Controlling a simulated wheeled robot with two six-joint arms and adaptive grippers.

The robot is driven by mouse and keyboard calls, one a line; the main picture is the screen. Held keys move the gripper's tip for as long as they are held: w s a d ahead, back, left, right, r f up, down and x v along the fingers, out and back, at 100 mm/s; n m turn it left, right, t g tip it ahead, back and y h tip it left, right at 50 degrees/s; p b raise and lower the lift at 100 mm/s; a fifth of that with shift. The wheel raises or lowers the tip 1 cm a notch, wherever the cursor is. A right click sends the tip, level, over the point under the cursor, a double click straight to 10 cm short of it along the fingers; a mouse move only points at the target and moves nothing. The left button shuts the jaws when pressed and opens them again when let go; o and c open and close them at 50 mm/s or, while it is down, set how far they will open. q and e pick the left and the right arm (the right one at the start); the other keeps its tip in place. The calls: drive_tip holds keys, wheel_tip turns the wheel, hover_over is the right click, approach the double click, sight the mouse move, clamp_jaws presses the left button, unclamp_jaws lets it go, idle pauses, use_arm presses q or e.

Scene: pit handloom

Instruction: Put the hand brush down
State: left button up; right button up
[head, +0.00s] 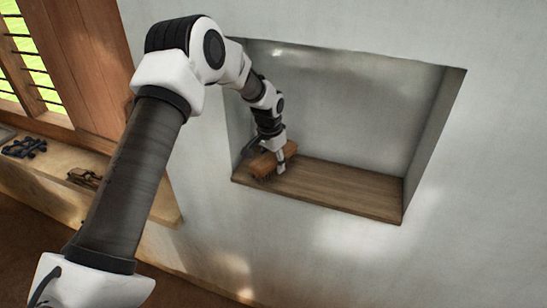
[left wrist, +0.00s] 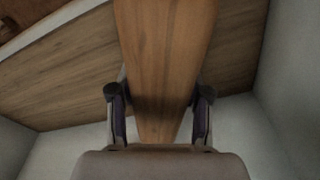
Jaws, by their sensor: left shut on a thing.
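The hand brush (head: 274,160) has a brown wooden back and is at the left end of a wall niche, at or just above the niche's wooden floor. Its wooden back (left wrist: 163,60) fills the middle of the left wrist view. My left gripper (head: 281,160) is shut on the brush, with one finger on each side of it in the left wrist view (left wrist: 160,112). My right gripper is not in view.
The niche's wooden floor (head: 345,188) is bare to the right of the brush. Grey niche walls (head: 345,105) close it at the back and sides. A wooden ledge (head: 50,168) with dark small objects (head: 24,147) runs below the window at left.

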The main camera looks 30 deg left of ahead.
use_arm(q)
drive_tip(key=shift+d+f, duration=0.1)
drive_tip(key=shift+f, duration=0.25)
drive_tip(key=shift+w+a+f, duration=0.1)
drive_tip(key=shift+a+f, duration=0.1)
drive_tip(key=shift+f, duration=0.2)
drive_tip(key=o, duration=1.2)
drive_tip(key=shift+d+r, duration=0.1)
drive_tip(key=shift+r, duration=0.05)
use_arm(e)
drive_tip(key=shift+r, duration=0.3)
use_arm(q)
drive_tip(key=shift+r, duration=0.1)
